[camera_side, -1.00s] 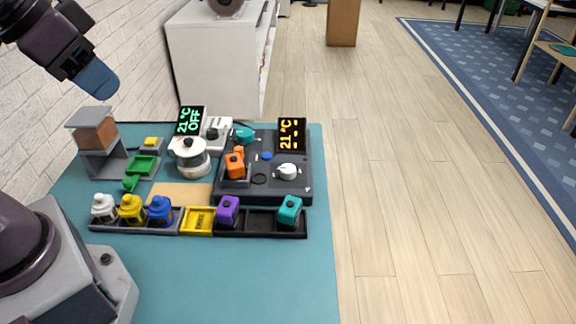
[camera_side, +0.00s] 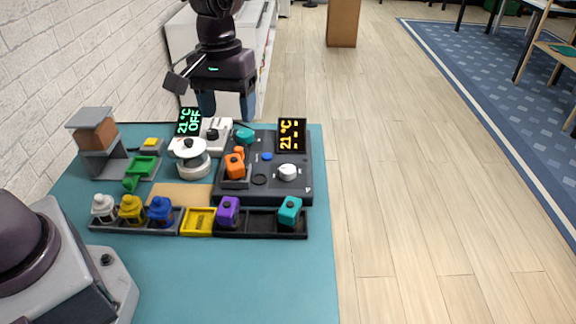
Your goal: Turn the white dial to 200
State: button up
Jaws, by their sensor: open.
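The white dial (camera_side: 287,173) sits on the right part of a dark grey control panel (camera_side: 303,192). An orange display (camera_side: 291,135) at the back of that panel reads 21 °C with dashes below. My gripper (camera_side: 227,108) is above the back of the table, behind and left of the white dial and well apart from it. Its two blue fingers are spread and point down, with nothing between them.
Around the dial are an orange block (camera_side: 235,166), a blue button (camera_side: 267,156) and a teal knob (camera_side: 244,136).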

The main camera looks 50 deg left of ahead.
aim_at(288, 168)
jog(key=w+d+f+n, duration=0.1)
jog(key=w+f+n, duration=0.7)
jog(key=w+n, duration=0.45)
jog(key=shift+m+y, duration=0.35)
jog(key=shift+y, duration=0.05)
jog(key=f, duration=1.2)
jog(key=shift+d, duration=0.2)
jog(key=shift+c, duration=0.4)
jog(key=c, duration=0.8)
jog(key=shift+c, duration=0.2)
